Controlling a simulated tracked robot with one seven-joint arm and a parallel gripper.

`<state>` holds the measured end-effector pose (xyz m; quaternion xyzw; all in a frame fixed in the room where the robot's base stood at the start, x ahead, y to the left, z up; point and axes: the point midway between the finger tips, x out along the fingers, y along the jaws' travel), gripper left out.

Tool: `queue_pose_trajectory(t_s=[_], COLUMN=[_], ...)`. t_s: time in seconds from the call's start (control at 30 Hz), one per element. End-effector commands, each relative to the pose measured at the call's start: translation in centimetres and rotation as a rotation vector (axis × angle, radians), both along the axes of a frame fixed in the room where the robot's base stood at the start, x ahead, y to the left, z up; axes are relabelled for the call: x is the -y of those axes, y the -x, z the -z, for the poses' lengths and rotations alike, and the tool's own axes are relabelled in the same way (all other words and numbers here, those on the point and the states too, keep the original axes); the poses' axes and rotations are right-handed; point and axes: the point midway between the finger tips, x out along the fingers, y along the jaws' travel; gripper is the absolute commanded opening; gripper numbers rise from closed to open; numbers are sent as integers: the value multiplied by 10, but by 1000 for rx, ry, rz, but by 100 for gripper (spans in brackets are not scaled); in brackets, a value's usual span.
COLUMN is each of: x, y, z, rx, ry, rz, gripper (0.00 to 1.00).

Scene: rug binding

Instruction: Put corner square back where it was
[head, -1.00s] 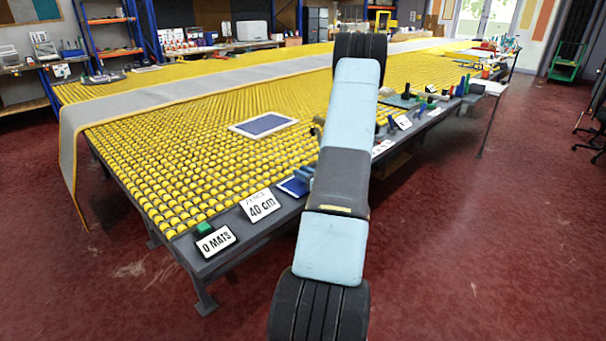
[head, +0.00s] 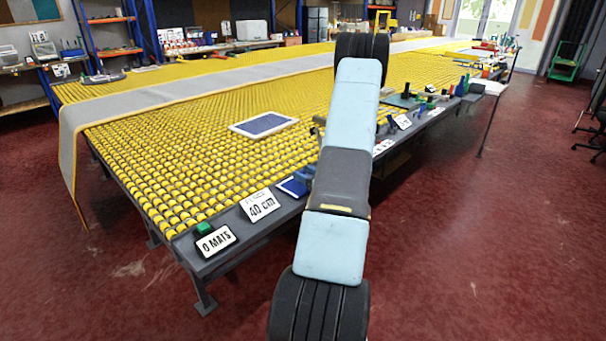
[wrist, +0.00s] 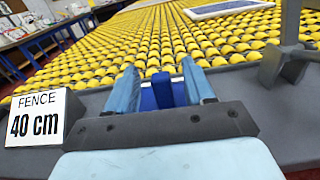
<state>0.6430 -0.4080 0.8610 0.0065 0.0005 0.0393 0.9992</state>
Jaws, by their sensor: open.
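My gripper (wrist: 163,88) shows in the wrist view with its two light-blue fingers apart, low at the table's grey front edge. A dark-blue upright piece (wrist: 163,93) stands between or just beyond the fingers; I cannot tell whether it touches them, or surely whether it is the corner square. In the head view the blue fingertips (head: 304,173) show just left of my arm, beside a dark-blue flat pad (head: 292,188) on the edge strip. My arm hides part of this area.
The "FENCE 40 cm" sign (wrist: 36,118) stands left of my gripper; the "0 MATS" sign (head: 215,240) is further along. A grey bracket (wrist: 285,60) rises close on the right. A white-framed blue panel (head: 263,125) lies on the yellow rollers (head: 190,150).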

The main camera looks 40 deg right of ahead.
Motion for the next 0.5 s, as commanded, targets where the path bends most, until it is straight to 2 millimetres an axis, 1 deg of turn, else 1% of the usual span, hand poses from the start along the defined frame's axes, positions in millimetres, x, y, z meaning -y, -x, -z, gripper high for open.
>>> queue_pose_trajectory(t_s=[0.4,0.5], x=[7,8], y=[76,91], z=[0,0], rx=[-1,0], ry=[-1,0], rz=[4,3], gripper=[53,53])
